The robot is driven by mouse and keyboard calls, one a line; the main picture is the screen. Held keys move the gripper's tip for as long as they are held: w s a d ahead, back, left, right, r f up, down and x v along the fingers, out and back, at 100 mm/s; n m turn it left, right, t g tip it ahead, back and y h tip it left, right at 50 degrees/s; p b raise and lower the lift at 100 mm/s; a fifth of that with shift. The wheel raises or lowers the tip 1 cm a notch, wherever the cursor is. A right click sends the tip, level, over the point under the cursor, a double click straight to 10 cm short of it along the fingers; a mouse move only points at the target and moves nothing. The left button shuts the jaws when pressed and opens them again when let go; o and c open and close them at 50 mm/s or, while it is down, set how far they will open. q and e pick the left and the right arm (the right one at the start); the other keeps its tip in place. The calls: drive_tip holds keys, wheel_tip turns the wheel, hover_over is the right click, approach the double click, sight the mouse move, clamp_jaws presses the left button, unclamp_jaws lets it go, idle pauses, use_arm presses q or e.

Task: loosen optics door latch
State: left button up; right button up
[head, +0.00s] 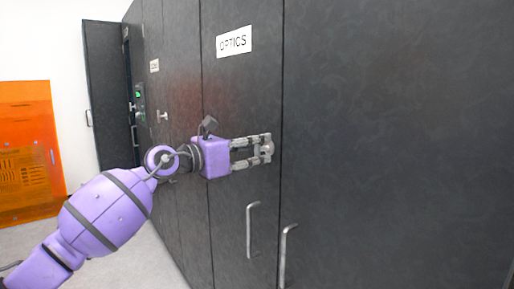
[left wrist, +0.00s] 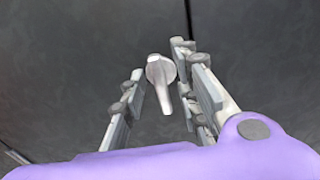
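The optics door (head: 240,95) is a dark grey cabinet panel with a white "OPTICS" label (head: 234,41). It looks closed. Its latch (left wrist: 160,72) is a small pale metal turn-handle with a round hub and a short lever, pointing down toward my palm in the left wrist view. My left gripper (head: 267,149) is at the door's right edge, its fingers open on both sides of the latch. In the head view the fingers partly hide the latch. My right gripper is not in view.
A bar handle (head: 252,230) is low on the optics door, and another handle (head: 288,254) is on the panel to its right. Further left are a smaller latch (head: 163,116), an open door (head: 104,95) and an orange panel (head: 28,150). Floor is free at lower left.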

use_arm(q)
drive_tip(key=shift+w+d, duration=0.2)
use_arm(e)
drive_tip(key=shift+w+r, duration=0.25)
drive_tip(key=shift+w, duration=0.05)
use_arm(q)
clamp_jaws()
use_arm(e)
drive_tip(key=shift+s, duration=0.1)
